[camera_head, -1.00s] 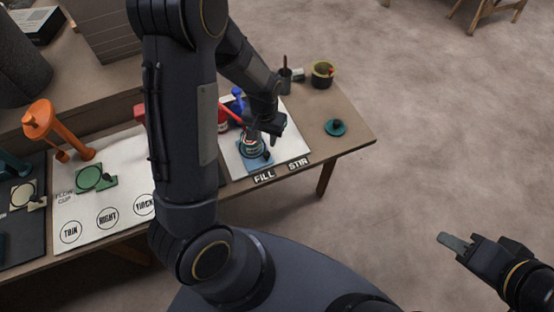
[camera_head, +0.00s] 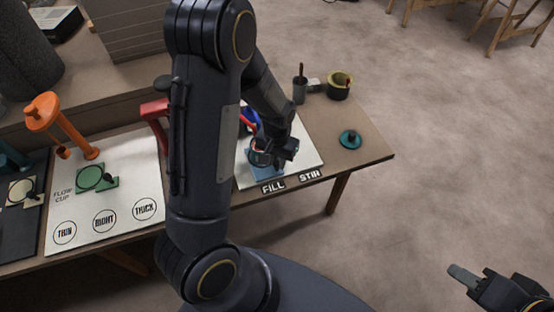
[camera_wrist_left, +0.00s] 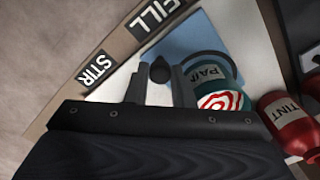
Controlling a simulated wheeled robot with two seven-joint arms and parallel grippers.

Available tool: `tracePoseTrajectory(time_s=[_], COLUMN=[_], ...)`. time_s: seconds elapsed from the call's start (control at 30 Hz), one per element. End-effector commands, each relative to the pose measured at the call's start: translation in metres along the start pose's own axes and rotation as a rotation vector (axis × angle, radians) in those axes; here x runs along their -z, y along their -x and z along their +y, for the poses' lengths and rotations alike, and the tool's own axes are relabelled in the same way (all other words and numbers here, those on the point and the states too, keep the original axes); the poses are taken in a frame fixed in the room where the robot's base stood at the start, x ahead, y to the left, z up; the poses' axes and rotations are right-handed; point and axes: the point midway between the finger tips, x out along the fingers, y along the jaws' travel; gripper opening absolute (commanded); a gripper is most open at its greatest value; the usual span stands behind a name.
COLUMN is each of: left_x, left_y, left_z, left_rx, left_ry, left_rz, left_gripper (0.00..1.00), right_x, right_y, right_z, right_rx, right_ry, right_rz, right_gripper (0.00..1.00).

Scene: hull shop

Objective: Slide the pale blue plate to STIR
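The pale blue plate (camera_head: 268,173) lies on the white sheet behind the FILL label (camera_head: 273,187); my left arm partly hides it. In the left wrist view the plate (camera_wrist_left: 190,38) carries a paint tin (camera_wrist_left: 222,88) and has a dark knob (camera_wrist_left: 160,69) near its edge. My left gripper (camera_head: 284,158) is low over the plate. In the wrist view its fingers (camera_wrist_left: 159,84) stand apart, one on each side of the knob. The STIR label (camera_head: 310,175) is to the right of FILL. My right gripper (camera_head: 464,277) is away from the table over the floor.
A teal lidded piece (camera_head: 350,139), a dark cup (camera_head: 299,90) and a yellow-rimmed pot (camera_head: 339,86) stand on the right of the table. A flow cup sheet (camera_head: 120,220) lies at left. The sheet behind STIR looks clear.

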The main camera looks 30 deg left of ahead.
Motion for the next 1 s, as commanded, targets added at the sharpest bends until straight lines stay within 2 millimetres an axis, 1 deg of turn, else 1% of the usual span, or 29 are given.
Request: tracePoseTrajectory(time_s=[0.03,0.13,0.37,0.47,0.53,0.6,1.0], left_x=[0.000,0.000,0.001,0.009,0.020,0.025,0.026], left_y=[0.000,0.000,0.000,0.000,0.000,0.001,0.001], left_z=[0.000,0.000,0.001,0.008,0.019,0.024,0.025], left_rx=[0.000,0.000,0.000,0.001,0.001,-0.001,-0.003], left_ry=[0.000,0.000,0.000,-0.003,-0.007,-0.010,-0.018], left_rz=[0.000,0.000,0.000,0.000,0.003,0.007,0.013], left_gripper=[0.13,0.00,0.00,0.00,0.00,0.00,0.00], right_x=[0.000,0.000,0.000,0.000,0.000,0.000,0.000], right_y=[0.000,0.000,0.000,0.000,0.000,0.000,0.000], right_z=[0.000,0.000,0.000,0.000,0.000,0.000,0.000], right_rx=[0.000,0.000,0.000,0.000,0.000,0.000,0.000], right_ry=[0.000,0.000,0.000,0.000,0.000,0.000,0.000], right_rz=[0.000,0.000,0.000,0.000,0.000,0.000,0.000], right_gripper=[0.36,0.36,0.36,0.36,0.36,0.36,0.36])
